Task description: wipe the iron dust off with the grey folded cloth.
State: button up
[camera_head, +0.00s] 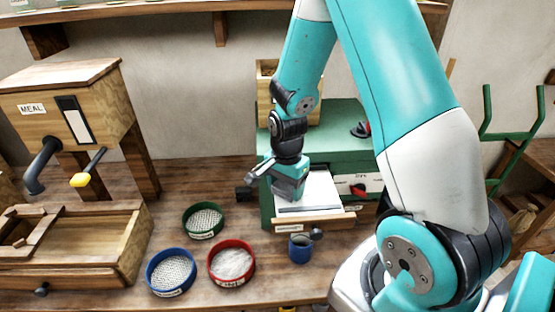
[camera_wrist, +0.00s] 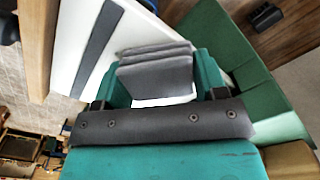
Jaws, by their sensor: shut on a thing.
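My gripper (camera_head: 288,186) is shut on the grey folded cloth (camera_wrist: 156,72), which shows in layers between the two teal fingers in the wrist view. In the head view the cloth (camera_head: 289,194) is low over the left part of a white plate (camera_head: 322,187) at the front of a green machine (camera_head: 345,140). I cannot tell whether the cloth touches the plate. A straight dark grey band (camera_wrist: 98,48) lies across the white plate (camera_wrist: 68,50), apart from the cloth in the wrist view. It may be the iron dust; no loose grains can be made out.
Green (camera_head: 205,219), blue (camera_head: 171,272) and red (camera_head: 231,263) round sieves stand on the wooden bench left of the plate. A blue cup (camera_head: 300,248) stands in front of it. A wooden meal box (camera_head: 75,110) and trough (camera_head: 75,245) are at the left. Red knobs (camera_head: 358,190) are on the machine.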

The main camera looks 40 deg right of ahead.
jog(key=r, duration=0.1)
jog(key=r+p, duration=0.2)
jog(key=shift+w+a+r, duration=0.1)
jog(key=shift+a+r, duration=0.05)
jog(key=shift+a, duration=0.15)
jog(key=shift+w+d+r+p, duration=0.1)
jog(key=shift+d+r+p, duration=0.05)
jog(key=shift+r+p, duration=0.5)
notch_tip(320, 180, up, 4)
jog(key=p, duration=0.3)
jog(key=shift+f, duration=0.15)
